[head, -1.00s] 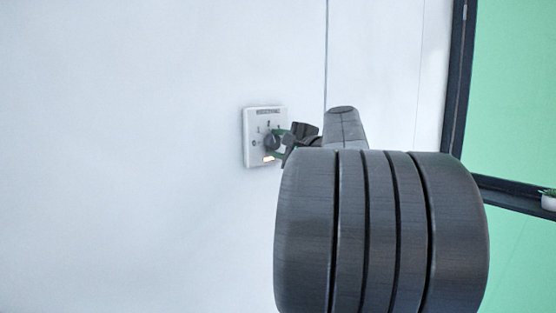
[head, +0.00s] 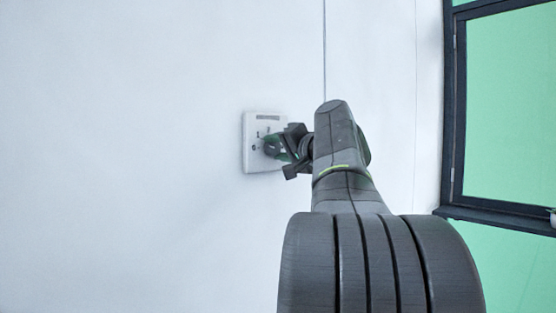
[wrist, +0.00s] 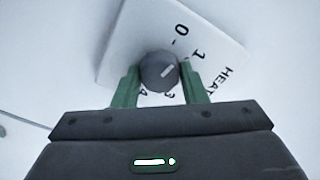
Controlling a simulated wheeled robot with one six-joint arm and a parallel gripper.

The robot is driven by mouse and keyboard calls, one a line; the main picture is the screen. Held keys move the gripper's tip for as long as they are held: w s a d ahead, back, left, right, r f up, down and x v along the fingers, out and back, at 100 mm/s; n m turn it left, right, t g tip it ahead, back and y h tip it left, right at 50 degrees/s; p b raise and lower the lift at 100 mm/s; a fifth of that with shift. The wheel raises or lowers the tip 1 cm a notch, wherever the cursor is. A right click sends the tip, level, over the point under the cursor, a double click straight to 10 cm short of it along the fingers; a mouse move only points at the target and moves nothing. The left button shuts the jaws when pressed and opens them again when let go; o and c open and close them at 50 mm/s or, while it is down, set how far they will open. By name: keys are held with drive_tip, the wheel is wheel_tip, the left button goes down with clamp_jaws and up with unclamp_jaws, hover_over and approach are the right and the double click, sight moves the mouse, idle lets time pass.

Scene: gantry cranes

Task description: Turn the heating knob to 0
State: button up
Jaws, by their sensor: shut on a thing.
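The heating panel (head: 249,160) is a white square plate on the wall. Its dark round knob (head: 272,147) is partly covered by my gripper (head: 281,147) in the head view. In the wrist view the knob (wrist: 155,66) sits between the two green fingers of my gripper (wrist: 160,78), which are shut on its sides. The knob's short white line slants up and right, toward the side with the printed 0 and 1. I cannot tell exactly which mark it meets. The panel (wrist: 125,52) also shows 3, 4 and part of the word HEAT.
A dark-framed window (head: 449,120) with green panes is at the right. The white wall (head: 120,150) left of the panel is bare. A thin vertical seam runs down the wall above my arm.

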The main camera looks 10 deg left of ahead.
drive_tip(key=shift+n+b, duration=0.75)
drive_tip(key=shift+n, duration=0.35)
drive_tip(key=o, duration=1)
drive_tip(key=shift+c, duration=0.2)
drive_tip(key=shift+d, duration=0.1)
drive_tip(key=v, duration=1.3)
drive_tip(key=shift+s+d, duration=0.2)
drive_tip(key=shift+s, duration=0.05)
